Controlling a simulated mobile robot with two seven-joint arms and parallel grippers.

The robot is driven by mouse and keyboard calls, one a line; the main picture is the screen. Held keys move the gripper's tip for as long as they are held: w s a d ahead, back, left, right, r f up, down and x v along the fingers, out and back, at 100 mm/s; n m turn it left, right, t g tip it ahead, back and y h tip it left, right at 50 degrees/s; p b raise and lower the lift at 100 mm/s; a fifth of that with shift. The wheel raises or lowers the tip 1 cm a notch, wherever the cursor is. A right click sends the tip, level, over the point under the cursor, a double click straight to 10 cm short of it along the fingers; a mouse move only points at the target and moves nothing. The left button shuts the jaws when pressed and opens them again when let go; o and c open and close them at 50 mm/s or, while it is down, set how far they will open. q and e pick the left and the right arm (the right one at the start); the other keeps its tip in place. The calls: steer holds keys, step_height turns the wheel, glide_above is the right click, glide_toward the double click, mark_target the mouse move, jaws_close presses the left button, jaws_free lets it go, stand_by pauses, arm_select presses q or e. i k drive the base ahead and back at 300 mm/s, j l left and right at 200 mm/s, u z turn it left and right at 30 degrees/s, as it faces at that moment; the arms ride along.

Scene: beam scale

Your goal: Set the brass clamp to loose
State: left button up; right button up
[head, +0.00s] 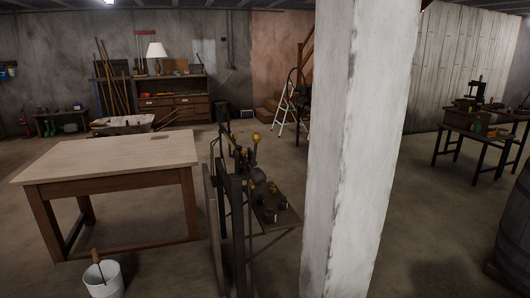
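A dark metal beam scale (237,235) stands near the middle of the head view, just left of a white pillar. A round brass-coloured knob (256,137) shows near its top. Smaller brass-coloured bits (272,187) show lower down, by a dark platform (285,215) with dark weight-like pieces. I cannot tell which brass part is the clamp, nor whether it is tight or loose. Neither of my grippers is in view.
The white pillar (355,150) stands close to the scale's right. A wooden table (110,160) is to its left, with a white bucket (103,277) in front. A barrel (516,235) stands at the right edge. Floor is open right of the pillar.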

mark_target(256, 137)
steer(key=i+l, duration=0.15)
steer(key=l, duration=0.25)
steer(key=i+l+u, duration=0.1)
steer(key=l, duration=0.25)
steer(key=i+l, duration=0.25)
steer(key=l, duration=0.15)
steer(key=i+l+u, duration=0.1)
steer(key=l, duration=0.3)
steer(key=i+l, duration=0.2)
steer(key=l, duration=0.25)
steer(key=i+l+u, duration=0.1)
steer(key=l, duration=0.3)
steer(key=i+l, duration=0.2)
steer(key=l, duration=0.2)
